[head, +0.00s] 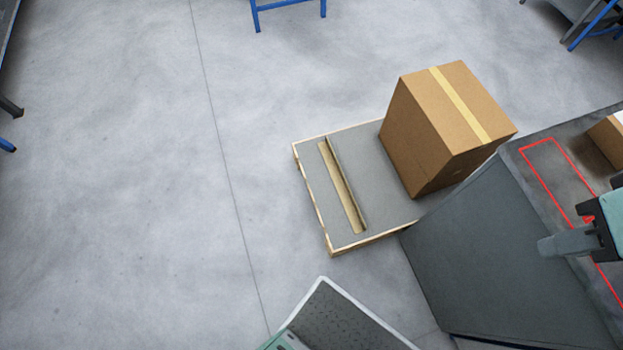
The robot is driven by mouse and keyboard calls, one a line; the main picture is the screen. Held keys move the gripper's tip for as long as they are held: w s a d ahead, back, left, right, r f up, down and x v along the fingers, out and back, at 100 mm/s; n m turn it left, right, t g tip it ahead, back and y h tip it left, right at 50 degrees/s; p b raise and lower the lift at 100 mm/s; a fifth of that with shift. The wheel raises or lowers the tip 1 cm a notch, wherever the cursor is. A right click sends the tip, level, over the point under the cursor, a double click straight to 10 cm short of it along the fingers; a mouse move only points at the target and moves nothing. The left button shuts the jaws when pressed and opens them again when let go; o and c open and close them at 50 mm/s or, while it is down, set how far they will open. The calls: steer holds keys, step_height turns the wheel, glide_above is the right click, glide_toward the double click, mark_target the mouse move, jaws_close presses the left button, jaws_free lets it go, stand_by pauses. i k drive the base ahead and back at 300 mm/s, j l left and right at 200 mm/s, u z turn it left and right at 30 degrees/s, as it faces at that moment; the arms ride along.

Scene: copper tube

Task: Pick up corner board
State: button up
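The corner board (345,189) is a long, narrow, tan-brown angled strip. It lies on the grey top of a low pallet (375,150) with pale wooden edges, near the pallet's left side. It runs from upper left to lower right, and its whole length shows. Nothing touches it from above.
A large taped cardboard box (445,130) stands on the pallet's right side. A dark grey table (500,250) with red outlines adjoins at right. A teal, black and grey tool-like thing (590,232) shows there, partly cut off. Floor left of the pallet is clear.

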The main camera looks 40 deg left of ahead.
mark_target(356, 219)
steer(key=u, duration=1.1)
